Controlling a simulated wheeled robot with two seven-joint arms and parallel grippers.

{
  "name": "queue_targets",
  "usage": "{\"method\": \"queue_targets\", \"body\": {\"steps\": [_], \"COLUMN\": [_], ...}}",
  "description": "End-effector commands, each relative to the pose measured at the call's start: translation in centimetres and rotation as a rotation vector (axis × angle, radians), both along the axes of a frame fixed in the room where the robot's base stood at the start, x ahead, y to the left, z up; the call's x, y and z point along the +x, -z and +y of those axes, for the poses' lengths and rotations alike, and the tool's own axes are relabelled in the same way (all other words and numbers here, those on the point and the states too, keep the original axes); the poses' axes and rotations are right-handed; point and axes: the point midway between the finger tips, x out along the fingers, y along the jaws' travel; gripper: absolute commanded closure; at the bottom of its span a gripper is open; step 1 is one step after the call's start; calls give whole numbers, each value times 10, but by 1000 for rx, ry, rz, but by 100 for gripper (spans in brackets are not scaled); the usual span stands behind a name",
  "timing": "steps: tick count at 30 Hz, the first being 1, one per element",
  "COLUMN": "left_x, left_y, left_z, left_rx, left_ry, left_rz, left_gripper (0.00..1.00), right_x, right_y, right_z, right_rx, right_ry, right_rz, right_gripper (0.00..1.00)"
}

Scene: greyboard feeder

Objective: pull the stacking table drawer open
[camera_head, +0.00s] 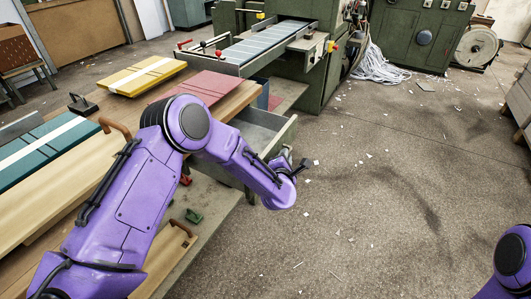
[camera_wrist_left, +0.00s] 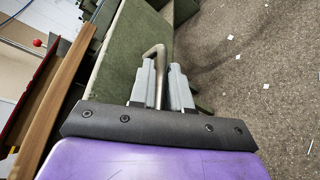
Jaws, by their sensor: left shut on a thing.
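The stacking table (camera_head: 228,104) has a wooden top, and its grey-green drawer (camera_head: 284,135) stands out from the table's right side with part of its inside showing. In the left wrist view the drawer front (camera_wrist_left: 128,50) is a green panel with a bent metal handle (camera_wrist_left: 154,54). My left gripper (camera_head: 298,165) is at the drawer's front end. In the left wrist view the gripper's two grey fingers (camera_wrist_left: 163,82) are shut on the handle. My forearm hides part of the drawer in the head view. My right gripper is out of view.
Red boards (camera_head: 205,87), yellow boards (camera_head: 142,76) and teal boards (camera_head: 50,150) lie on the table. A green machine (camera_head: 300,60) stands behind. The floor (camera_head: 370,190) to the right is open, with paper scraps.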

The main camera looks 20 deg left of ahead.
Motion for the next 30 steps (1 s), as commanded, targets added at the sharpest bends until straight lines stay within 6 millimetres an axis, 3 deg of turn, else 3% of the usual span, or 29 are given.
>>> {"method": "queue_targets", "body": {"steps": [6, 12, 18, 29, 30], "left_x": [-4, -6, -6, -6, -6], "left_y": [3, 2, 1, 0, 0], "left_z": [-45, -69, -80, -81, -81], "left_rx": [-1, 1, 0, 0, 0], "left_ry": [2, 1, 0, -1, -1], "left_rz": [2, 1, 1, 1, 1], "left_gripper": [100, 100, 100, 100, 80], "right_x": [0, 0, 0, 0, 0], "right_y": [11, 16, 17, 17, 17], "right_z": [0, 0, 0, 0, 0], "right_rx": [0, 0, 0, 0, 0], "right_ry": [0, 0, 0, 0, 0], "right_rz": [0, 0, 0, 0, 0], "right_gripper": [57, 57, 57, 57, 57]}}
